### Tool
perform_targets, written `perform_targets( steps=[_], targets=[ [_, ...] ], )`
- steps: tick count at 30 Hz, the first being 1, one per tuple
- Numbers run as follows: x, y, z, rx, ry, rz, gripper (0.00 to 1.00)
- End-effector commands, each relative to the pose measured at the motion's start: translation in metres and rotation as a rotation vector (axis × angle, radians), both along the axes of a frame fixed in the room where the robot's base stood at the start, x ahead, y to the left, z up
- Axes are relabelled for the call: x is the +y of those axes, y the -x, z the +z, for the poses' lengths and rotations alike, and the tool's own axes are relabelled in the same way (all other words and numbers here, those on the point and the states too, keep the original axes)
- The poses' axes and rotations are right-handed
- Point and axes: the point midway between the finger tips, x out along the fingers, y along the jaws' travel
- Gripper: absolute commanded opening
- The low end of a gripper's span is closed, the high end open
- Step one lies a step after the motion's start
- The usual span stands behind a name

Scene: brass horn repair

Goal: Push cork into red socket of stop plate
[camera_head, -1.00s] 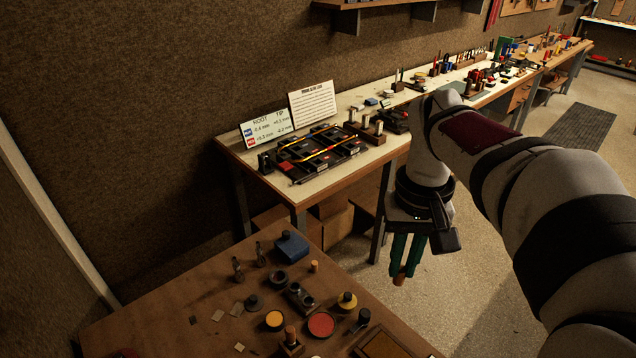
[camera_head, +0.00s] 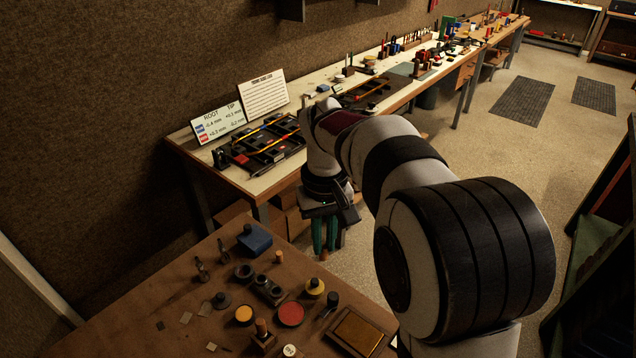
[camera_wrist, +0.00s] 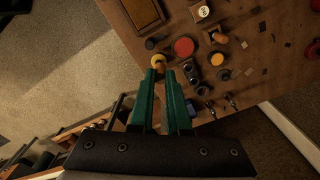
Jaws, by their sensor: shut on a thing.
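My gripper (camera_head: 324,248) has green fingers that point down. They are shut on a small brown cork (camera_head: 322,256), whose end shows past the fingertips. In the wrist view the cork (camera_wrist: 159,61) sits at the tips of the fingers (camera_wrist: 160,72). In the head view the gripper hangs in the air beyond the right edge of the brown table. A dark block with round openings (camera_head: 268,289) lies on that table. I cannot tell whether it is the stop plate, and I see no clear red socket in it.
The brown table (camera_head: 130,325) holds a red disc (camera_head: 290,314), a yellow disc (camera_head: 244,315), a blue block (camera_head: 255,240), a yellow-collared jar (camera_head: 315,288) and a framed tray (camera_head: 356,332). A pale bench (camera_head: 195,150) with a black rack (camera_head: 262,146) stands behind.

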Motion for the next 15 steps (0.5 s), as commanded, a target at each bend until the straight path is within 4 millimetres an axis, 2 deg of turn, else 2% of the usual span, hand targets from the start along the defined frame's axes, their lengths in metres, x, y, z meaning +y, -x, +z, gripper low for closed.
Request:
perform_targets(
  steps=[1, 3, 7, 11, 15],
  targets=[
    [0.017, -0.011, -0.02, 0.007, 0.0, 0.053, 0.0],
    [0.041, -0.026, -0.047, 0.008, 0.0, 0.126, 0.0],
    [0.079, -0.042, -0.091, 0.003, -0.002, 0.234, 0.0],
    [0.099, -0.048, -0.115, 0.0, -0.004, 0.289, 0.0],
    [0.105, -0.049, -0.121, -0.002, -0.004, 0.304, 0.0]
  ],
)
